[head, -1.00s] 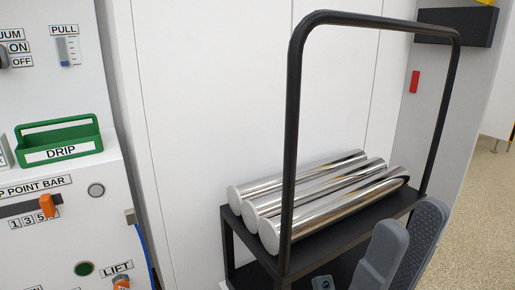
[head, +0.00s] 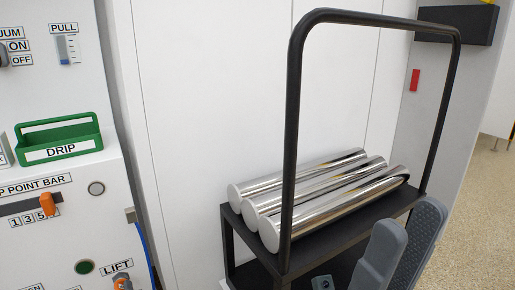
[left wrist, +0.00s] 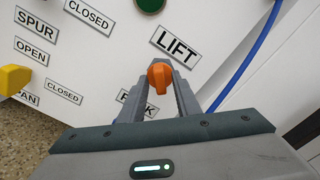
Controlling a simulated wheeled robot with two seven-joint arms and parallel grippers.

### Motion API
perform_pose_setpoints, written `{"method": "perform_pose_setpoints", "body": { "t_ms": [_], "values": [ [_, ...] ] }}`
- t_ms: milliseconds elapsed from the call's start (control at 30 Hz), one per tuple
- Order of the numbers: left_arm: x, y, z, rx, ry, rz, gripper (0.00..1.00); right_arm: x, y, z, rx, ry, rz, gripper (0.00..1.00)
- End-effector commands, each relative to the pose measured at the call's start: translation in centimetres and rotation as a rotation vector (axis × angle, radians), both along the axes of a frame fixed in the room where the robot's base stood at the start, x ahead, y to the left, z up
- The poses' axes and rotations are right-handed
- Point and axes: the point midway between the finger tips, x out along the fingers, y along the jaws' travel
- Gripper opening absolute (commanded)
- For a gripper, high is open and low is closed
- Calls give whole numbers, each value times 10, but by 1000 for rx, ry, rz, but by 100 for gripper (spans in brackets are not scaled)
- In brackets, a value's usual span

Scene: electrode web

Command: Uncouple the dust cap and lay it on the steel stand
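I cannot pick out the dust cap or the steel stand in these views. In the left wrist view, my left gripper (left wrist: 160,82) has its two fingers on either side of an orange knob (left wrist: 160,76), below a LIFT label on the white panel. I cannot tell whether the fingers press on the knob. The same knob shows small at the bottom of the head view (head: 122,284), partly cut off. My right gripper (head: 412,226) is at the lower right of the head view, its grey fingers apart and nothing seen between them. It is in front of the black cart.
A black cart (head: 250,248) with a tall hoop handle (head: 291,150) carries three shiny metal rolls (head: 320,195). A green DRIP tray (head: 58,137) sits on the machine's ledge at left. A blue cable (left wrist: 246,60) runs beside the LIFT panel. Speckled floor is open at far right.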

Motion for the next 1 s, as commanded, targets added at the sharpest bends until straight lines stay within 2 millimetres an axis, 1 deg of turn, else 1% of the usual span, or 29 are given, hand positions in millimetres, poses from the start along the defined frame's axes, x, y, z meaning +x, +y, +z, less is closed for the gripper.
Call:
{"method": "perform_pose_setpoints", "body": {
  "t_ms": [133, 167, 200, 267, 300, 500, 1000],
  "values": [
    [0, 0, 0, 0, 0, 0, 30, 0, 0, 0, -8, -2, -2, 31],
    [0, 0, 0, 0, 0, 0, 27, 0, 0, 0, -7, -3, -2, 31],
    [0, 0, 0, 0, 0, 0, 18, 0, 0, 0, -8, -4, -2, 31],
    [0, 0, 0, 0, 0, 0, 3, 0, 0, 0, -7, -5, -2, 31],
    [0, 0, 0, 0, 0, 0, 0, 0, 0, 1, -7, -6, -2, 31],
    [0, 0, 0, -3, -2, 0, 0, -1, 0, 3, 5, -11, -1, 31],
    [0, 0, -1, -132, -81, 0, 0, -1, 0, -10, 1, -8, -1, 31]
  ]
}}
